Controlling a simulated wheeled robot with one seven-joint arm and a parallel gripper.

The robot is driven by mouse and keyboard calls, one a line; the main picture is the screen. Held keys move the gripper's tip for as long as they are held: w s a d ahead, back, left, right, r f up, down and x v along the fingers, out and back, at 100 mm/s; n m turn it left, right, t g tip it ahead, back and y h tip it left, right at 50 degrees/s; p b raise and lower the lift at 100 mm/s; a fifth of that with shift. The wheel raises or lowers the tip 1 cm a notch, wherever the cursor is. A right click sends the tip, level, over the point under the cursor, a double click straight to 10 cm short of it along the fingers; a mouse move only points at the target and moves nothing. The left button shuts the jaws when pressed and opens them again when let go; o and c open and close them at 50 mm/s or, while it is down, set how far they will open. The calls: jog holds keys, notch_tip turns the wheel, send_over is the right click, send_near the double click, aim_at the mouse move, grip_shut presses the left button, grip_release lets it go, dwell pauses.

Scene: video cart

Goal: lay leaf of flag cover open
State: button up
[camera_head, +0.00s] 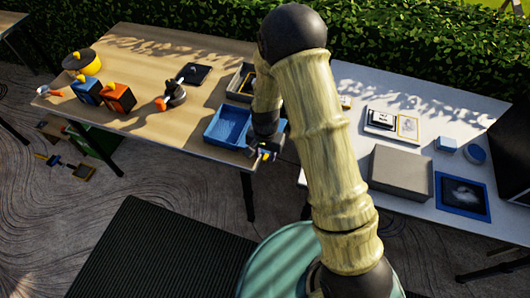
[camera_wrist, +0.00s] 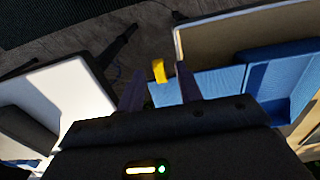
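A blue, shallow tray-like piece (camera_head: 228,127), which I take to be the flag cover, lies at the right front of the wooden table. In the wrist view its blue surface (camera_wrist: 222,82) runs from beneath my fingers to the right. A small yellow tab (camera_wrist: 158,71) shows between my fingertips, with gaps on both sides. I cannot tell exactly how the tab joins the blue piece or which part is the leaf. My gripper (camera_wrist: 160,88) is open and empty; in the head view my gripper (camera_head: 263,152) is at the table's front right corner.
A grey open tray (camera_head: 236,84) is behind the blue piece. On the wooden table (camera_head: 180,130) stand orange and blue blocks (camera_head: 118,97) and a yellow pot (camera_head: 82,62). The white table (camera_head: 410,100) at right holds a grey box (camera_head: 401,172). A gap separates the tables.

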jog(key=shift+f, duration=0.1)
jog(key=c, duration=0.7)
jog(key=shift+c, duration=0.2)
jog(key=shift+w+d, duration=0.1)
grip_shut()
